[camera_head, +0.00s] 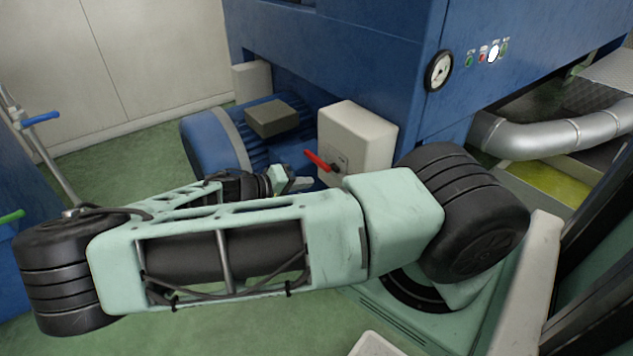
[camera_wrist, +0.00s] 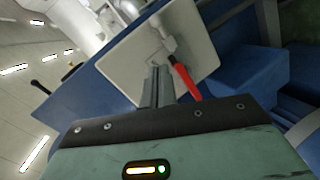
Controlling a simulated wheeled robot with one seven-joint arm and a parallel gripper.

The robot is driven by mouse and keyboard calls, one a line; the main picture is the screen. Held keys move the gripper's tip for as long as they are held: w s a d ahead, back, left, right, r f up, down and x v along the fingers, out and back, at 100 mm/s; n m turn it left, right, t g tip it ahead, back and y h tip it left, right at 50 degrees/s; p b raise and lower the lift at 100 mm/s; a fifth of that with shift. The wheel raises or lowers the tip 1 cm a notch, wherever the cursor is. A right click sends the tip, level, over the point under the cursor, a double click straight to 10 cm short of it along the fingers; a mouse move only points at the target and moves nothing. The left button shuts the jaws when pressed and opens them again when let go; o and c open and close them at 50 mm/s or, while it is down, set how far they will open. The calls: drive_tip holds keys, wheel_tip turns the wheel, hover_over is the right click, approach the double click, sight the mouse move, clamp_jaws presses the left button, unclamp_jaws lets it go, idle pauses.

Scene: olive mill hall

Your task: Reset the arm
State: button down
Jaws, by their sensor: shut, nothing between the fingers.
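My arm stretches across the camera_head view and hides much of what lies behind it. My gripper (camera_head: 300,183) shows small beyond the arm, close to a pale switch box (camera_head: 365,140) with a red lever handle (camera_head: 318,161). In the wrist view my gripper (camera_wrist: 158,72) is shut and empty, its fingers together in front of the switch box plate (camera_wrist: 192,25). The red handle (camera_wrist: 186,82) slants down to the right, just right of the fingers. I cannot tell whether the fingers touch it.
A blue machine (camera_head: 335,60) with a gauge (camera_head: 439,70) and buttons stands behind the box. A blue motor (camera_head: 215,140) sits left of the box. A silver pipe (camera_head: 560,135) runs at the right. Green floor (camera_head: 110,165) is open at the left.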

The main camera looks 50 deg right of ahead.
drive_tip(key=shift+w+a+r, duration=0.15)
drive_tip(key=shift+a+r, duration=0.05)
drive_tip(key=shift+a, duration=0.4)
